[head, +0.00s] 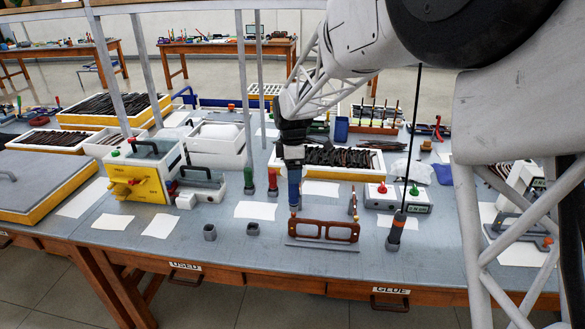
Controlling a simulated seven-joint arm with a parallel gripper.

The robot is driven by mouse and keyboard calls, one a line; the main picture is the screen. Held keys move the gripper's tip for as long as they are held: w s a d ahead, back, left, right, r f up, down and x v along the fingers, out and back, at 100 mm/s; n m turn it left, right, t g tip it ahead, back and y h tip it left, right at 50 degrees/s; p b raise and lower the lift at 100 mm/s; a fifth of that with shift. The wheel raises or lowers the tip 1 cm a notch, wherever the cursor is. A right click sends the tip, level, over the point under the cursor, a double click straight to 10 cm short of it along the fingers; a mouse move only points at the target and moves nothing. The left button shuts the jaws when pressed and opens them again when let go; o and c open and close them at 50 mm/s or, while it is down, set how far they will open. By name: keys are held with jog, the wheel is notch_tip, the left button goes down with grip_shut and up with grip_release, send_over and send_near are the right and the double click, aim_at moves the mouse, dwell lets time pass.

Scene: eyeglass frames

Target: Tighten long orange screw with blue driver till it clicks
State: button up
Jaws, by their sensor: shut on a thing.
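My gripper (292,152) is at the centre of the table, pointing down and shut on the blue driver (294,184). The driver stands about upright. Its lower end is at the left end of a red-brown eyeglass frame (324,229), which stands near the table's front edge. The long orange screw cannot be made out; a small orange-brown spot shows at the driver's lower end. Whether the driver tip is seated in a screw is too small to tell.
A green-handled tool (248,181) and a red-handled tool (272,183) stand just left of the driver. A grey device with red and green knobs (398,198) and a hanging orange-banded tool (396,231) are to the right. Two small grey cups (210,232) stand front left.

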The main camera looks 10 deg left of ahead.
jog(key=shift+f, duration=0.95)
dwell(0.9)
jog(key=m, duration=0.3)
jog(key=shift+m, duration=0.3)
jog(key=shift+r, duration=0.1)
dwell(0.5)
jog(key=shift+r, duration=2.7)
